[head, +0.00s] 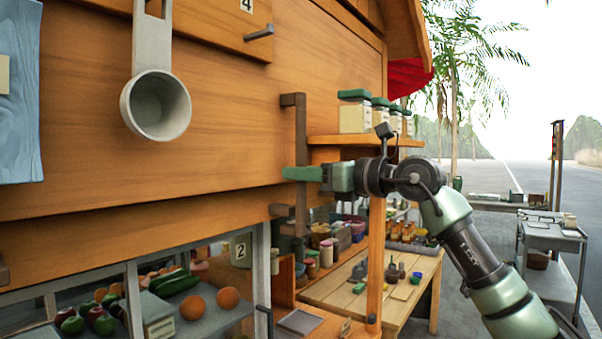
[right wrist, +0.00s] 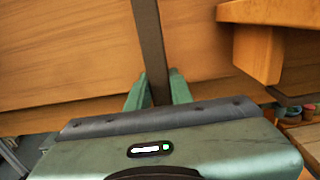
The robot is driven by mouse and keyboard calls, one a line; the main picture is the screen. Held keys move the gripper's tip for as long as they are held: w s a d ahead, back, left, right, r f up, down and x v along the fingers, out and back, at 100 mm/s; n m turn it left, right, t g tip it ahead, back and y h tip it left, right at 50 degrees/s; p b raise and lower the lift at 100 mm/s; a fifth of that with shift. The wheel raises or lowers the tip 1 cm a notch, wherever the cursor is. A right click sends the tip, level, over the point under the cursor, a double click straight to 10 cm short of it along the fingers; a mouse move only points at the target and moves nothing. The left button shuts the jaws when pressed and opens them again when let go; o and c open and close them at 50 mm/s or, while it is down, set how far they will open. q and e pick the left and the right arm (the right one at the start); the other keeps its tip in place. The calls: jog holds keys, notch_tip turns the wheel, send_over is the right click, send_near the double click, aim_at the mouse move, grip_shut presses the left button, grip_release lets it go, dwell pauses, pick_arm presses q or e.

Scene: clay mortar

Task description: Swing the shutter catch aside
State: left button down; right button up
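The shutter catch is a dark brown upright bar (head: 301,135) on the wooden shutter front, with a short stub at its top end. It stands upright. In the right wrist view the catch (right wrist: 150,40) runs down between the two green fingers. My right gripper (head: 301,173) reaches in from the right and is shut on the bar's lower middle part. In the right wrist view the fingers of my right gripper (right wrist: 160,88) lie close against both sides of the bar. The fingers hide part of the bar in the head view. My left gripper is not in view.
A wooden shelf (head: 330,141) with green-lidded jars (head: 354,112) sits just right of the catch. A grey ladle (head: 157,103) hangs at the upper left. Below are a produce case (head: 130,270) and a wooden table (head: 350,290) with small pots.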

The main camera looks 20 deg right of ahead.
grip_shut()
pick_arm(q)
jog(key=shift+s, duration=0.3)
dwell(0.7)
